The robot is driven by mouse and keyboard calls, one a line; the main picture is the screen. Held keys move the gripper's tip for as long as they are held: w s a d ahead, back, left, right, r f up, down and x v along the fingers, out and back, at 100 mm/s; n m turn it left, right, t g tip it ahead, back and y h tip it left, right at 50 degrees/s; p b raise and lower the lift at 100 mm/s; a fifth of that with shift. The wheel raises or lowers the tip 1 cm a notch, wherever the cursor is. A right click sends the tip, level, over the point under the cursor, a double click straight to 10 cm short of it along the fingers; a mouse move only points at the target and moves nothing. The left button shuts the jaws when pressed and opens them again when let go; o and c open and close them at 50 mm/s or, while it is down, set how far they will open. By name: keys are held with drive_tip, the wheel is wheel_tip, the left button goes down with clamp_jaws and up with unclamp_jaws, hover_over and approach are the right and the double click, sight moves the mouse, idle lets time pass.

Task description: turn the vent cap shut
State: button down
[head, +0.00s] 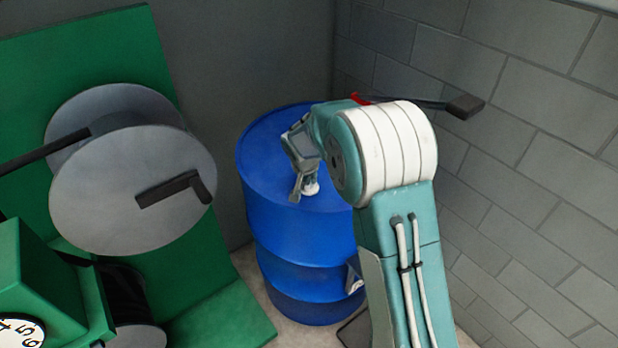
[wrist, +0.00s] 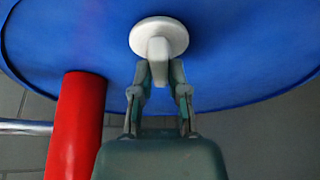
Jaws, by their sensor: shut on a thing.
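The vent cap is a white round disc with a raised grip bar (wrist: 157,32) on the top of the blue drum (wrist: 70,40). In the head view a small part of the white cap (head: 311,189) shows at my fingertips, on the drum's lid (head: 265,150). My gripper (wrist: 158,70) is shut on the cap's grip bar, one finger on each side of it. My gripper also shows in the head view (head: 304,188), reaching down to the lid from the right. My arm hides the right part of the drum in the head view.
A green machine with a grey crank wheel (head: 120,205) stands left of the drum. A grey block wall (head: 530,150) closes off the right side.

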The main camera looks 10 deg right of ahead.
drive_tip(key=m+g+h, duration=0.1)
drive_tip(key=m, duration=0.3)
drive_tip(key=shift+a+f, duration=0.1)
drive_tip(key=shift+f, duration=0.05)
drive_tip(key=shift+m+g+h, duration=0.5)
drive_tip(key=shift+m+h, duration=0.1)
drive_tip(key=shift+m, duration=1.2)
drive_tip(key=c, duration=0.6)
unclamp_jaws()
drive_tip(key=shift+c, duration=0.2)
drive_tip(key=shift+a, duration=0.15)
drive_tip(key=v, duration=1.2)
drive_tip(key=shift+a, duration=0.15)
drive_tip(key=shift+w, duration=0.1)
